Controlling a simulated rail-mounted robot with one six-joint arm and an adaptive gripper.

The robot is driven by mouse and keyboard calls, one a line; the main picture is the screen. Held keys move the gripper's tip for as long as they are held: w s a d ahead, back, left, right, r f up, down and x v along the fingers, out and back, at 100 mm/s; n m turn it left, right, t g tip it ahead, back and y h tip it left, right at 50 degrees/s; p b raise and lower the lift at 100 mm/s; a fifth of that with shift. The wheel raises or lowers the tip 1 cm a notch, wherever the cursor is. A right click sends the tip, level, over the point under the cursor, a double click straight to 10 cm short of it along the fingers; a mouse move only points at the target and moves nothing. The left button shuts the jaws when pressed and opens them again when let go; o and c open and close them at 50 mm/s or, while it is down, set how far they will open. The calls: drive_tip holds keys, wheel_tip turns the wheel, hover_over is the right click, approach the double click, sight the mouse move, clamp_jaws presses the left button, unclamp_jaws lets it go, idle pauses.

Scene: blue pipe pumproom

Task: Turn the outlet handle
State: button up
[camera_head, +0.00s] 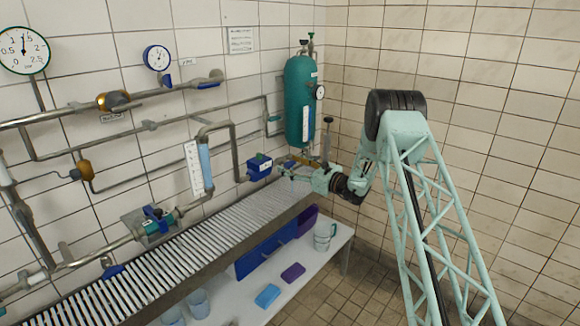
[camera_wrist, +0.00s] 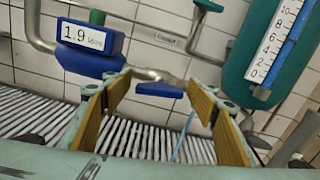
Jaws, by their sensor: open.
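A blue lever handle (camera_wrist: 158,89) sits under a grey pipe in the wrist view, just right of the blue meter (camera_wrist: 88,45) reading 1.9. No readable label marks it as the outlet handle. My gripper (camera_wrist: 160,93) is open, with one tan-padded finger on each side. The lever shows between the fingertips, and I see no contact. In the head view my gripper (camera_head: 292,170) is beside the blue meter (camera_head: 259,166) below the green tank (camera_head: 300,98); the lever is hard to make out there.
A slatted grey rack (camera_head: 180,262) runs below the pipes. A teal handle (camera_wrist: 208,5) is near the tank (camera_wrist: 262,50) with its scale. Other blue valve handles (camera_head: 155,214) are on the left pipes. The lower shelf (camera_head: 245,305) holds cups and coloured boxes.

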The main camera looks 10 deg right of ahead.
drive_tip(key=shift+c, duration=0.5)
drive_tip(key=c, duration=0.8)
drive_tip(key=shift+f+n+b, duration=0.1)
drive_tip(key=shift+n+b, duration=0.5)
drive_tip(key=shift+b, duration=0.05)
drive_tip(key=o, duration=0.9)
drive_tip(key=shift+s+d, duration=0.1)
drive_tip(key=shift+s, duration=0.05)
drive_tip(key=v, duration=1.1)
drive_tip(key=shift+s+d, duration=0.25)
drive_tip(key=shift+s, duration=0.05)
